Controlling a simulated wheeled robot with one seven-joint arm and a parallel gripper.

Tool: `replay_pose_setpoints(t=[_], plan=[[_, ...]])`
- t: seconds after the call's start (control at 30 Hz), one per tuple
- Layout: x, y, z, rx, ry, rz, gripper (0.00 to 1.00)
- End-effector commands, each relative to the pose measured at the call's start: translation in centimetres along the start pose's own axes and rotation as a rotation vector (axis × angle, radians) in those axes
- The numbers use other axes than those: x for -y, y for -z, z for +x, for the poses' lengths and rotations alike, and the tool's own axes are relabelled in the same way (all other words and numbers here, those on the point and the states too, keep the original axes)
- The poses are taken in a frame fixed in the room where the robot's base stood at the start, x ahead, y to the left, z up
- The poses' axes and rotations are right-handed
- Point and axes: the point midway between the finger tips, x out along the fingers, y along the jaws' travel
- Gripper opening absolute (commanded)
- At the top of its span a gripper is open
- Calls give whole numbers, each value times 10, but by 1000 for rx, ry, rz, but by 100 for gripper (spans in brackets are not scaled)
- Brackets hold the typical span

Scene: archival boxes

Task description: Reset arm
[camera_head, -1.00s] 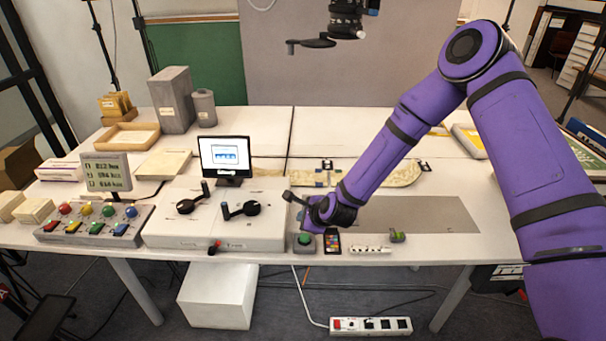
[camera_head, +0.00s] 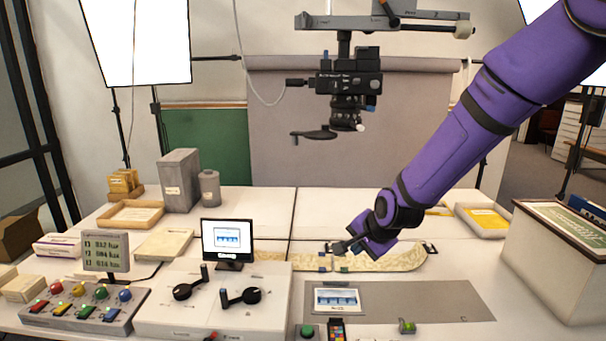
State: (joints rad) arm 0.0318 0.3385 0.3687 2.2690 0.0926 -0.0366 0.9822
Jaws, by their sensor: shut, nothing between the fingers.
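My gripper (camera_head: 336,248) is at the end of my purple arm, which comes in from the upper right. It points left and hangs above the middle of the table (camera_head: 230,205), in front of a patterned cream strip (camera_head: 390,264). The fingers look small and dark here, close together with nothing held between them. The wrist hides part of the strip.
A camera (camera_head: 348,85) hangs from an overhead rail above the table. A small monitor (camera_head: 227,240), a control box with black cranks (camera_head: 210,300) and a button panel (camera_head: 85,308) stand at the left. A large box (camera_head: 560,270) stands at the right. A grey mat (camera_head: 430,300) is mostly clear.

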Motion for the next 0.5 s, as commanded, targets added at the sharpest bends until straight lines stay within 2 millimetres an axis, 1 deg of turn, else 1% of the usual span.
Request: replay_pose_setpoints(t=[0.03, 0.27, 0.3, 0.37, 0.5], plan=[[0, 5, -19, -16, -9, -42, 0], [-12, 17, -95, -59, -75, -230, 0], [-15, 18, -108, -66, -87, -261, 0], [-20, 19, -128, -73, -106, -307, 0], [-34, 20, -174, -88, -146, -403, 0]])
